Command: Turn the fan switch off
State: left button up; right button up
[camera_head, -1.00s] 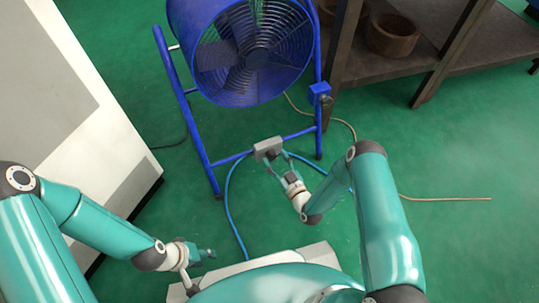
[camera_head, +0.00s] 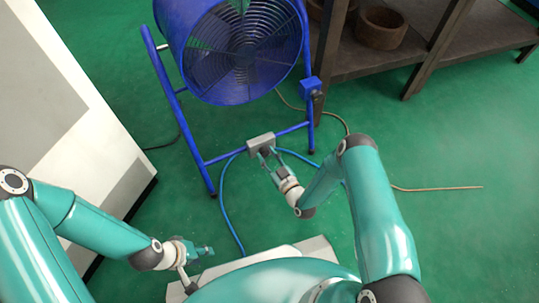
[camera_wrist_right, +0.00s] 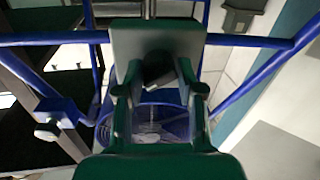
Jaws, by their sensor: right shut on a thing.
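The blue drum fan (camera_head: 208,85) stands on a blue tube frame at the top of the head view. A grey switch box (camera_head: 261,142) is on the frame's lower crossbar, with a blue cable at it. In the right wrist view the grey box (camera_wrist_right: 125,45) carries a dark switch piece (camera_wrist_right: 157,70). My right gripper (camera_head: 268,155) is at the box, shut on the dark switch piece between its fingertips (camera_wrist_right: 160,88). The switch's exact position is hard to read. My left gripper (camera_head: 206,251) hangs low at the left, away from the fan; its fingers are too small to judge.
A white cabinet (camera_head: 75,120) stands at the left. A dark wooden shelf (camera_head: 370,65) with brown bowls (camera_head: 381,28) is at the upper right. A small blue box (camera_head: 311,88) sits on the fan frame's right post. Green floor is open at the right.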

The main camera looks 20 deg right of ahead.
jog(key=n+p, duration=0.1)
jog(key=n, duration=0.3)
jog(key=n+p, duration=0.1)
jog(key=n, duration=0.1)
jog(key=shift+w+d+r+h+p, duration=0.2)
jog(key=shift+r+h+p, duration=0.1)
jog(key=shift+h, duration=0.1)
jog(key=n+p, duration=0.2)
jog(key=n, duration=0.3)
jog(key=shift+a+g, duration=0.15)
jog(key=shift+g, duration=0.15)
jog(key=o, duration=1)
jog(key=shift+o, duration=0.6)
jog(key=shift+s+f, duration=0.1)
jog(key=shift+f, duration=0.05)
notch_tip(320, 180, up, 10)
